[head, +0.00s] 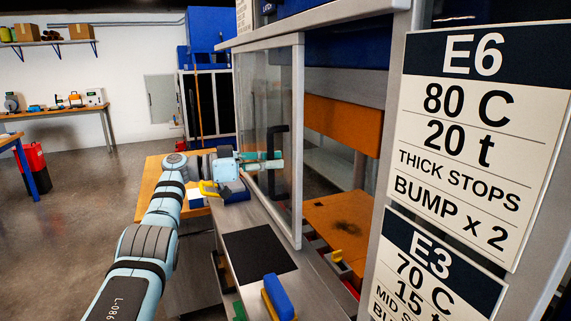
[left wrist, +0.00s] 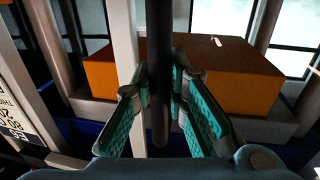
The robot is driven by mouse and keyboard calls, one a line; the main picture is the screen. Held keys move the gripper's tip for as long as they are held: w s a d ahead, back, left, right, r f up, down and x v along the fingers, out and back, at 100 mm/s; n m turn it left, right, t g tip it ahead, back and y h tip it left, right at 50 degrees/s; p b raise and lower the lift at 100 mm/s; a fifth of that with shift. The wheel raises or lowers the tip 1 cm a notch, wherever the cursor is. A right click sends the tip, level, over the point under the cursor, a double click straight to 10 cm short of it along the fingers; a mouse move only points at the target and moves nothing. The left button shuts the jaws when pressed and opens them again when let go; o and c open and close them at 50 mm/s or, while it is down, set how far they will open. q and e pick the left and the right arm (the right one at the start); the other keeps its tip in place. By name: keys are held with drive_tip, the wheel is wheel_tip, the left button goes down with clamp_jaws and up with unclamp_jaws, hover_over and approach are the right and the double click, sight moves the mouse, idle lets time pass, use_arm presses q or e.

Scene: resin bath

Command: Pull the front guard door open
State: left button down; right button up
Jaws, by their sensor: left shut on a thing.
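The front guard door (head: 299,130) is a clear panel in a pale metal frame on the press. The opening to the right of its frame is uncovered and shows an orange block (head: 343,122) above an orange plate (head: 335,225). The door has a black upright bar handle (head: 284,180). My left gripper (head: 272,160) is at this handle, shut on it. In the left wrist view the dark handle (left wrist: 160,60) runs upright between the green finger pads (left wrist: 161,100). The orange block shows behind it (left wrist: 240,80). My right gripper is out of view.
A grey ledge (head: 215,212) with a black mat (head: 258,250) runs below the door. A blue-handled tool (head: 278,297) lies at its near end. A wooden table (head: 150,185) stands behind my left arm. Signs E6 (head: 470,130) and E3 (head: 440,270) hang at right. Open floor lies left.

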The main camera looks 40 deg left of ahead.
use_arm(q)
drive_tip(key=shift+s+d, duration=0.1)
drive_tip(key=c, duration=1.6)
unclamp_jaws()
drive_tip(key=shift+o, duration=0.2)
drive_tip(key=v, duration=0.7)
drive_tip(key=shift+s+a, duration=0.15)
drive_tip(key=shift+a, duration=0.1)
drive_tip(key=shift+f, duration=0.15)
